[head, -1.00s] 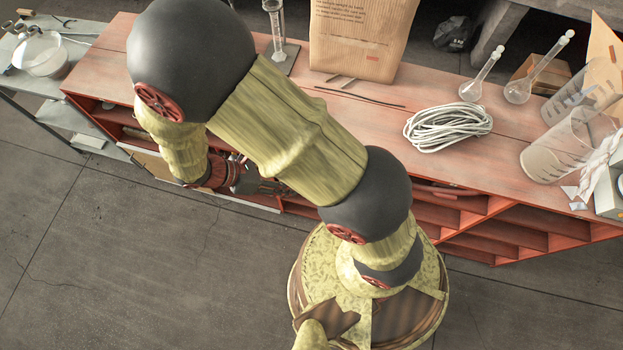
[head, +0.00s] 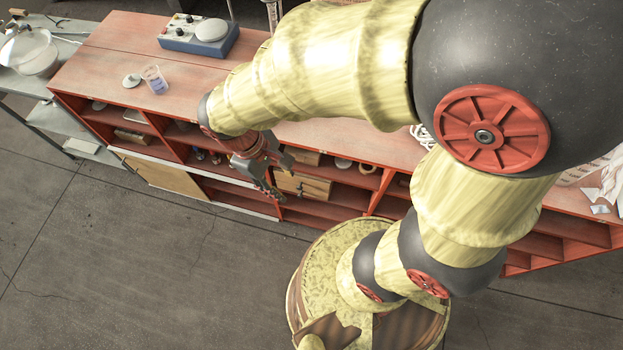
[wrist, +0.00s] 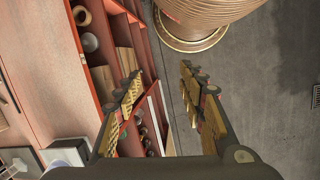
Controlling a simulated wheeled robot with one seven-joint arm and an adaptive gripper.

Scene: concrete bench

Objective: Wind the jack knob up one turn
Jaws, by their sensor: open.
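I cannot make out a jack or its knob in either current view; my raised arm hides much of the bench top in the head view. My gripper (head: 279,176) hangs in front of the open shelves on the bench's front side, below its top. In the wrist view my gripper (wrist: 161,76) is open, its two fingers well apart with nothing between them. The shelves lie to its left there and the floor to its right.
A wooden box (head: 302,186) sits on a shelf close to my gripper. The floor (head: 120,240) in front is clear.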

